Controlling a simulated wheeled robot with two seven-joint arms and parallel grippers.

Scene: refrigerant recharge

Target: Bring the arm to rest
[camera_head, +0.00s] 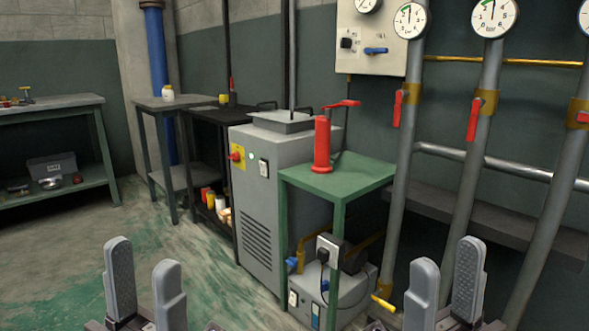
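My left gripper (145,283) shows at the bottom left of the head view. Its two grey fingers stand apart with nothing between them. My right gripper (445,285) shows at the bottom right. A red cylinder with a red lever (322,147) stands upright on a green table (345,178), beyond and between the grippers.
A grey cabinet (262,200) stands left of the green table, with a machine (325,290) under the table. Pipes with gauges (493,15) and red valve handles (474,118) line the right wall. A workbench (55,105) stands at far left. Floor at left is clear.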

